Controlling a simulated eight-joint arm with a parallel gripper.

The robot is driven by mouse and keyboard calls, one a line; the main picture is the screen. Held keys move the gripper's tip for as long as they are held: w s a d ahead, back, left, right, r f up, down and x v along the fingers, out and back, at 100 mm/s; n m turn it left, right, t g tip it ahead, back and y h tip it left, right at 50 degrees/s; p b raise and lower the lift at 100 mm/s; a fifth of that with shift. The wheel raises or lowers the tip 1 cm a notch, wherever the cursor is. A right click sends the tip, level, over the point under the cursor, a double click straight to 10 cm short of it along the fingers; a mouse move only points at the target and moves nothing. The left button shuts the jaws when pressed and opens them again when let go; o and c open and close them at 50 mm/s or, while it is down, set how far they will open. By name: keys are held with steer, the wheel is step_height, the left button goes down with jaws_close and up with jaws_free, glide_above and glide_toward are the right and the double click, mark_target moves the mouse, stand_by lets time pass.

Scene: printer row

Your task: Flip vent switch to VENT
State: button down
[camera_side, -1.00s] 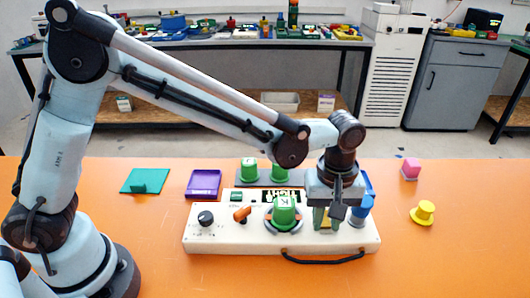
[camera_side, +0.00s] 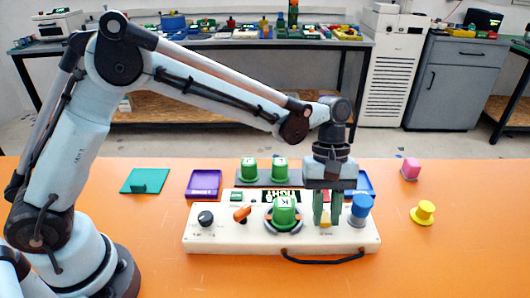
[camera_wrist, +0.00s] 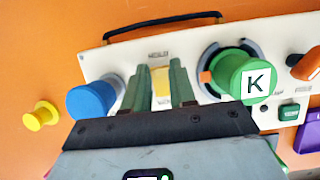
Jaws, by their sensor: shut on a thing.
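A white control panel (camera_side: 225,243) lies on the orange table. The yellow switch (camera_wrist: 160,82) on its right part, taken as the vent switch, sits between the two green fingers of my gripper (camera_wrist: 160,66) in the wrist view. My gripper (camera_side: 327,221) points down at the panel in the side view, its fingers shut on the yellow switch. The fingers hide much of the switch in the side view. The print beside it is too small to read, so its setting cannot be told.
A blue knob (camera_side: 361,207) stands close right of the fingers. A green K knob (camera_side: 285,212) stands close left. An orange switch (camera_side: 242,215) and black dial (camera_side: 206,218) are farther left. A black cable handle (camera_side: 323,260) runs along the panel's front.

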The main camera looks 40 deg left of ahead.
steer(key=c, duration=0.9)
jaws_free()
steer(key=v, duration=1.2)
